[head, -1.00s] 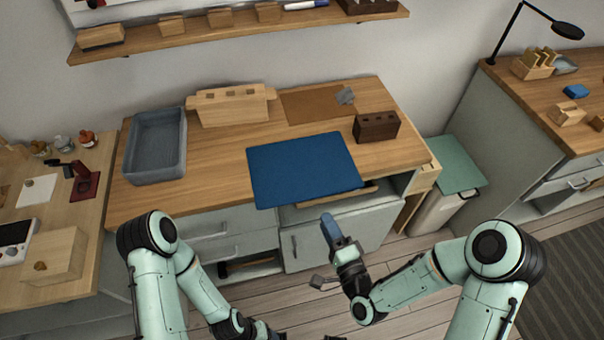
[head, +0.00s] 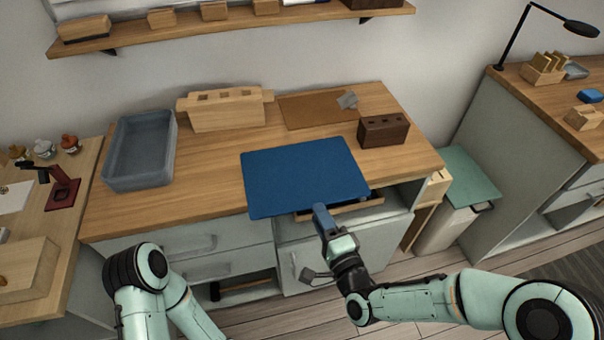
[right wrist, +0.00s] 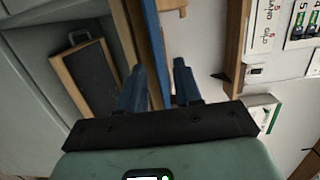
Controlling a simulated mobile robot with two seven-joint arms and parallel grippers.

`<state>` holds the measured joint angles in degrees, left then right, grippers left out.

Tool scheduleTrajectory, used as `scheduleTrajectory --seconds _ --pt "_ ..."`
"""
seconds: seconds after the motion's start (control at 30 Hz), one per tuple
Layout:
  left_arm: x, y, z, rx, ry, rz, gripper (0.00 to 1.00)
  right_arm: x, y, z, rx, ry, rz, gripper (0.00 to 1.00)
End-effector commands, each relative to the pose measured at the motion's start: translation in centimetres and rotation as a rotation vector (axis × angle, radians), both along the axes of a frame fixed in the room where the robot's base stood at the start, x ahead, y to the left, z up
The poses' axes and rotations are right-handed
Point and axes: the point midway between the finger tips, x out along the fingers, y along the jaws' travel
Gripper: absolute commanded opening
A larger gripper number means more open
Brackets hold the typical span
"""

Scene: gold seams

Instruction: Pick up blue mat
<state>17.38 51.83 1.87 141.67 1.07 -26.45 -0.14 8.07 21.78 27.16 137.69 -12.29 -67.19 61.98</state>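The blue mat (head: 303,172) lies flat on the wooden worktop, its front part overhanging the front edge. In the right wrist view the mat (right wrist: 152,35) shows edge-on as a thin blue strip. My right gripper (head: 320,210) is at the mat's overhanging front edge in the head view. In the right wrist view my right gripper (right wrist: 157,68) has its two blue fingers apart, with the strip running between them. I cannot tell whether a finger touches the mat. My left arm shows at the bottom left of the head view, but its gripper is out of the picture.
On the worktop (head: 215,185) stand a grey bin (head: 141,150), a light wooden block rack (head: 226,110), a brown board (head: 312,108) and a dark holed block (head: 383,130). A drawer (head: 345,209) is open beneath the mat. A green-lidded bin (head: 468,178) stands right.

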Motion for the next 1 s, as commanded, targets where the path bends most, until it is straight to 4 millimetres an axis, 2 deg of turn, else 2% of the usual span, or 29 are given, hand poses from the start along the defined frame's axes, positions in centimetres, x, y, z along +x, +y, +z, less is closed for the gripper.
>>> scheduleTrajectory --seconds 0.3,0.6,0.63,0.7,0.73,1.0 --pt "0.4 0.2 -0.4 0.006 -0.011 0.005 0.69 3.9 1.9 -0.5 0.000 -0.001 0.000 0.34" --pt "0.4 0.2 -0.4 0.006 -0.011 0.005 0.69 4.4 2.1 -0.5 -0.001 0.000 0.000 0.34" --pt "0.4 0.2 -0.4 0.006 -0.011 0.005 0.69 4.4 2.1 -0.5 -0.001 0.000 0.000 0.28" --pt "0.4 0.2 -0.4 0.005 -0.010 0.005 0.69 4.4 2.1 -0.5 -0.001 0.000 0.000 0.05" --pt "0.4 0.2 -0.4 0.005 -0.010 0.005 0.69 4.4 2.1 -0.5 -0.001 0.000 0.000 0.00" --pt "0.4 0.2 -0.4 0.005 -0.010 0.005 0.69 4.4 2.1 -0.4 0.000 -0.003 -0.001 0.00"
